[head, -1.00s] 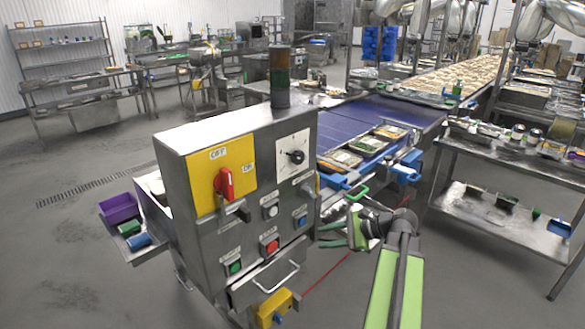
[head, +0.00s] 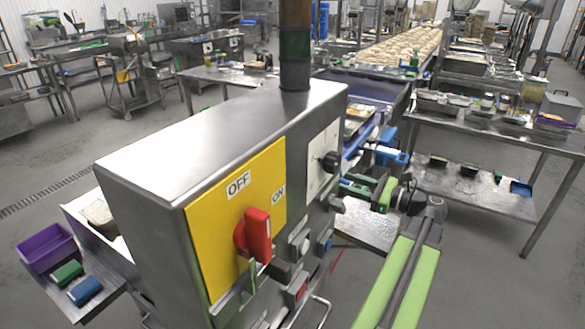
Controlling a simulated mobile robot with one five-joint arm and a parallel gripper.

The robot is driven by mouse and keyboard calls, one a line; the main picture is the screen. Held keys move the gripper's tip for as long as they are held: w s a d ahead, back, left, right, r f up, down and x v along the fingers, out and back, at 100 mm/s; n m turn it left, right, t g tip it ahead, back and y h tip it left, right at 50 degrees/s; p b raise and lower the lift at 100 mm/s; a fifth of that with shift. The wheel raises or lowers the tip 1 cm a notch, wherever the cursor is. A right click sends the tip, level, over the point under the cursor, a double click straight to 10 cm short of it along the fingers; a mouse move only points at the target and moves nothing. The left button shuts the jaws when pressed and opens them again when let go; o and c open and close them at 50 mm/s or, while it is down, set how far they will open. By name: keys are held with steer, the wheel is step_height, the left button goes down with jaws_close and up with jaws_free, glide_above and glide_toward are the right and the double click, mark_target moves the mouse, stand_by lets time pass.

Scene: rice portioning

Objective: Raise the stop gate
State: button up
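My gripper (head: 348,187) has green fingers and reaches left, just behind the right edge of the control box, at the near end of the conveyor (head: 357,88). The fingers are small and overlap other green and blue parts, so I cannot tell whether they are open or hold anything. Blue fittings (head: 390,157) sit at the conveyor's near right side, just above and behind my gripper. I cannot clearly pick out the stop gate or its handle; the control box and my gripper cover part of that area.
A large steel control box (head: 215,150) with a red switch (head: 254,236) on a yellow plate fills the near left and middle. A steel table (head: 480,125) stands right, with trays on its lower shelf. A purple bin (head: 47,248) is at lower left. Floor right of my arm is clear.

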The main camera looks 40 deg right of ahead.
steer(key=x, duration=1.7)
steer(key=shift+w+a, duration=0.15)
steer(key=shift+c, duration=0.5)
jaws_close()
